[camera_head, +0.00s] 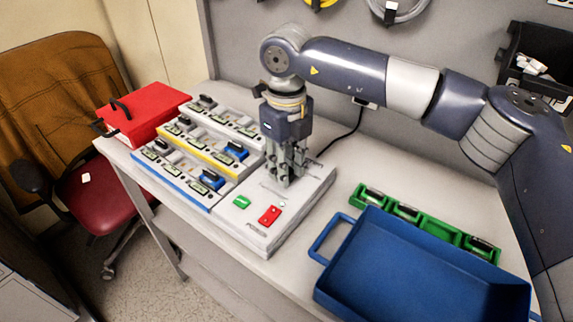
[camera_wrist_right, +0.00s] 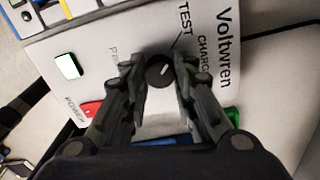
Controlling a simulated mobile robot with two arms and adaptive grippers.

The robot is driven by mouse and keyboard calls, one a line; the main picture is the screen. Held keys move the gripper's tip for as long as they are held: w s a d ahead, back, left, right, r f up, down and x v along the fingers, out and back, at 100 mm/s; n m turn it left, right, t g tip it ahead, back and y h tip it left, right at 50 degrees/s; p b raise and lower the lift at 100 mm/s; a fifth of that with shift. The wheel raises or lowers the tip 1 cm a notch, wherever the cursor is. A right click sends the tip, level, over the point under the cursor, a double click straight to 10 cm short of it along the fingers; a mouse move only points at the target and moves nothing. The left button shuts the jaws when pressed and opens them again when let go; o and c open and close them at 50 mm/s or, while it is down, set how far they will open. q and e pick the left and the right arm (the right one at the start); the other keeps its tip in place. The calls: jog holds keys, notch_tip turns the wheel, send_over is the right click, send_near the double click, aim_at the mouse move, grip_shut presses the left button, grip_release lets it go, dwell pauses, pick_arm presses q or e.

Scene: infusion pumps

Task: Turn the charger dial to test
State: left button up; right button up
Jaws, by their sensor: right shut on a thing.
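The charger (camera_head: 262,228) is a pale box on the bench with a green button (camera_head: 241,202) and a red switch (camera_head: 269,215) on top. In the right wrist view its dial (camera_wrist_right: 160,73) is a round dark knob with a light pointer mark, beside the printed words TEST (camera_wrist_right: 186,20) and CHARGE (camera_wrist_right: 207,58). My right gripper (camera_wrist_right: 160,72) points down over the charger, its fingers shut on the dial's two sides. The pointer's exact setting is hard to tell. In the head view the fingers (camera_head: 286,182) hide the dial. My left gripper is not in view.
Racks with blue and yellow edges (camera_head: 178,185) holding several modules stand left of the charger. A red box (camera_head: 146,115) is behind them. A blue tray (camera_head: 330,287) and a green rack (camera_head: 432,232) are at the right. A black cable (camera_head: 345,137) runs behind the charger.

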jog(key=o, duration=1.1)
jog(key=shift+c, duration=0.2)
notch_tip(320, 180, up, 12)
